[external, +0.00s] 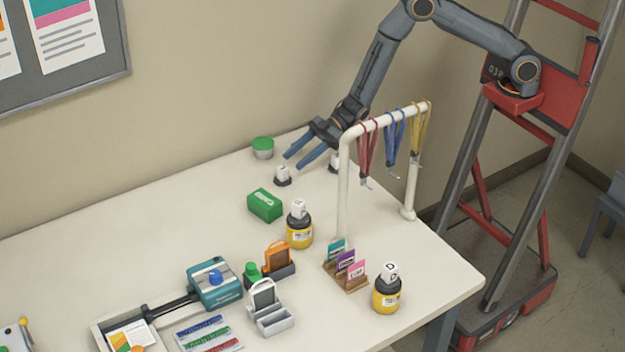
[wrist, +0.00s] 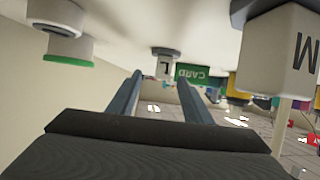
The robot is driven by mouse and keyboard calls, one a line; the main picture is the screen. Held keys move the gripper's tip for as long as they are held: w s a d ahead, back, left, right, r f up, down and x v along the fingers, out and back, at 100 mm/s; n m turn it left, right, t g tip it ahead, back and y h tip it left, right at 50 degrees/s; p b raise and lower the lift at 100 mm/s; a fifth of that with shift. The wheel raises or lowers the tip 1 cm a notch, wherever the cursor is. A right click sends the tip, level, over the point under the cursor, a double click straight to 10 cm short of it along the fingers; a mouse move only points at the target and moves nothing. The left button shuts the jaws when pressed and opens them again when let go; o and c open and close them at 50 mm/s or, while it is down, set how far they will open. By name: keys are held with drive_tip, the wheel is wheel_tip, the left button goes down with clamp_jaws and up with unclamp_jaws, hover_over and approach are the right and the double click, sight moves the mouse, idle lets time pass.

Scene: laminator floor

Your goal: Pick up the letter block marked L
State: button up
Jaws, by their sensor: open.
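The white block marked L (wrist: 164,68) sits on a small dark base and appears between my fingertips in the wrist view, which looks upside down. In the external view, a white block (external: 282,171) on a dark base, seemingly the same one, stands just ahead of my fingers; its letter is not readable there. My gripper (external: 295,163) is open and empty, reaching down-left over the table's back part. Both fingers also show in the wrist view (wrist: 161,76), apart on either side of the L block, with no visible contact.
A block marked M (wrist: 277,55) is close on the right in the wrist view. A green-lidded tin (external: 263,148) and green card box (external: 265,205) flank the L block. The lanyard rack (external: 344,190) stands right of my gripper.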

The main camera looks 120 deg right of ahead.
sight(282, 173)
drive_tip(key=shift+a+p+x, duration=0.15)
drive_tip(key=shift+p+x, duration=0.6)
drive_tip(key=shift+x, duration=1.1)
drive_tip(key=shift+a+p+x, duration=0.15)
drive_tip(key=shift+p+x, duration=0.55)
drive_tip(key=shift+x, duration=1.1)
drive_tip(key=shift+f, duration=0.15)
clamp_jaws()
